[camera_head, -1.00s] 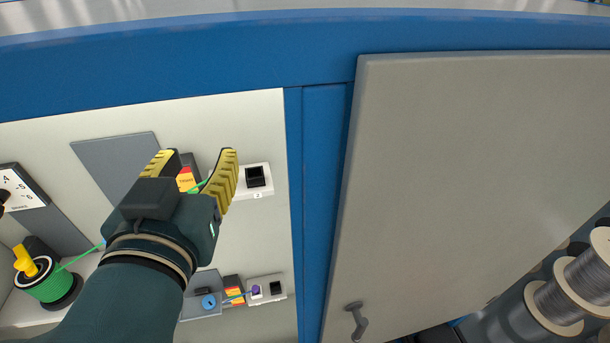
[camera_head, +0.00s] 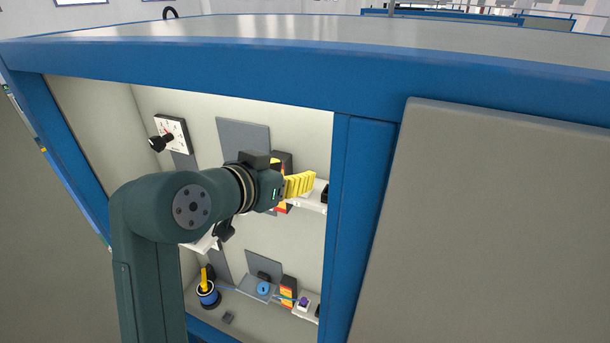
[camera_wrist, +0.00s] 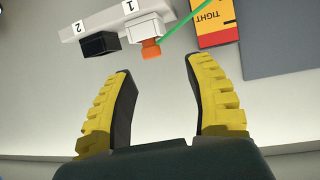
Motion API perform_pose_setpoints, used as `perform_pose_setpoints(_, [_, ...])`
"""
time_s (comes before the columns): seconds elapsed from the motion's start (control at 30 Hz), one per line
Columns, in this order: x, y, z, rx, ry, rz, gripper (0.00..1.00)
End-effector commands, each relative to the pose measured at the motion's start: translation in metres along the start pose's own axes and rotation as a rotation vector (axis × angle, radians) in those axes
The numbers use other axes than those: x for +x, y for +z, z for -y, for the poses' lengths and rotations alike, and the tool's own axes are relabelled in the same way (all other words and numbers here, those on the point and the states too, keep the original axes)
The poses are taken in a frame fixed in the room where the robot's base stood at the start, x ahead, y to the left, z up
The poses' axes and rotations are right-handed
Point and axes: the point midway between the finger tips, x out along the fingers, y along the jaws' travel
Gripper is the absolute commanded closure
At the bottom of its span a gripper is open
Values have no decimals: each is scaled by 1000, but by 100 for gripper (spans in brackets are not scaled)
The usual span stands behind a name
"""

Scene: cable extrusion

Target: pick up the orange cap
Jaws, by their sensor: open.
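Nothing is between the fingers. In the head view my gripper (camera_head: 300,184) is at the upper white block, and the cap is hidden behind it.
A black socket (camera_wrist: 100,44) marked 2 sits left of the cap. A red and yellow TIGHT label (camera_wrist: 212,20) is to the right. The blue cabinet frame (camera_head: 349,220) and grey door (camera_head: 480,220) stand right of my arm.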

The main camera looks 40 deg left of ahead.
Motion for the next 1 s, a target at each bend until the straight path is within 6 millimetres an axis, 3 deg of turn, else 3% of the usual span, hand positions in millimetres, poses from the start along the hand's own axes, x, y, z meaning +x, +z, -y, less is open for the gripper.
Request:
perform_pose_setpoints(0.27, [44, 4, -6, -2, 3, 3, 47])
perform_pose_setpoints(0.53, [48, 6, -6, 0, 1, 2, 48])
perform_pose_setpoints(0.8, [48, 6, -6, -1, 1, 2, 99])
perform_pose_setpoints(1.0, [48, 6, -6, -1, 1, 1, 100])
